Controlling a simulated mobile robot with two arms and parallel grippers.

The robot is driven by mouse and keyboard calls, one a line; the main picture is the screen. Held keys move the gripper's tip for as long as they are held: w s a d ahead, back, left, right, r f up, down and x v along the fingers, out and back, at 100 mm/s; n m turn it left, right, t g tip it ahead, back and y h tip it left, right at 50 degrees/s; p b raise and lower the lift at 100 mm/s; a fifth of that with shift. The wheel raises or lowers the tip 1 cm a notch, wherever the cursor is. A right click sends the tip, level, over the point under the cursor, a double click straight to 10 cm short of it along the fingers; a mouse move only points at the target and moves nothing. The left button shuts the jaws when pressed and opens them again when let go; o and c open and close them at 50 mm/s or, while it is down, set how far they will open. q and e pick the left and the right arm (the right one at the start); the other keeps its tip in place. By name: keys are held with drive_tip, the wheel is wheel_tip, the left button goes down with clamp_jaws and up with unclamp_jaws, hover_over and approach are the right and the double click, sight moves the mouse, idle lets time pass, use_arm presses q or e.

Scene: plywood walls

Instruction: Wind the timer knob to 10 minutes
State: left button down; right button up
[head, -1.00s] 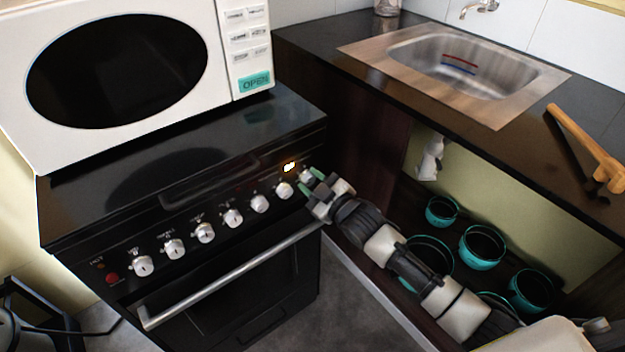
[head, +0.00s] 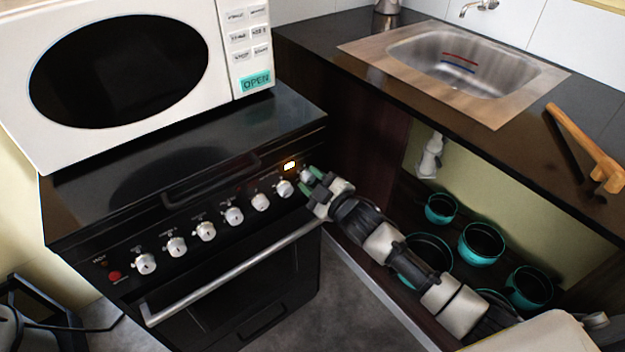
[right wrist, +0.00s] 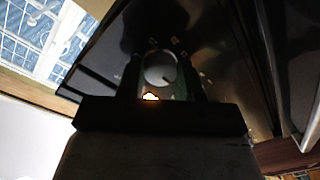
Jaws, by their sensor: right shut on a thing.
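The black stove (head: 215,280) has a row of silver knobs on its front panel. The timer knob seems to be the rightmost one (head: 306,175), close to the small lit orange display (head: 289,165). My right gripper (head: 310,180) is at that knob, with its green-tipped fingers on either side of it. In the right wrist view the round knob (right wrist: 160,70) sits between the two fingers, and the gripper is shut on it. The knob's markings are too small to read.
A white microwave (head: 222,50) stands on the stove top. The oven handle (head: 235,275) runs below the knobs. To the right are a counter with a sink (head: 450,65), a wooden-handled tool (head: 585,145), and several teal pots (head: 482,245) on the shelf below.

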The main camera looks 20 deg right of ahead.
use_arm(q)
drive_tip(key=shift+s, duration=0.2)
idle(0.3)
drive_tip(key=shift+w, duration=0.1)
use_arm(e)
drive_tip(key=shift+f, duration=0.1)
use_arm(q)
drive_tip(key=shift+w, duration=0.15)
use_arm(e)
drive_tip(key=o, duration=0.9)
use_arm(q)
drive_tip(key=shift+s+a+f+p, duration=0.15)
drive_tip(key=shift+s+p, duration=0.05)
drive_tip(key=shift+s, duration=0.3)
drive_tip(key=shift+s+a+f+p, duration=0.1)
drive_tip(key=shift+s+p, duration=0.05)
drive_tip(key=shift+s, duration=0.3)
use_arm(e)
drive_tip(key=v, duration=1.1)
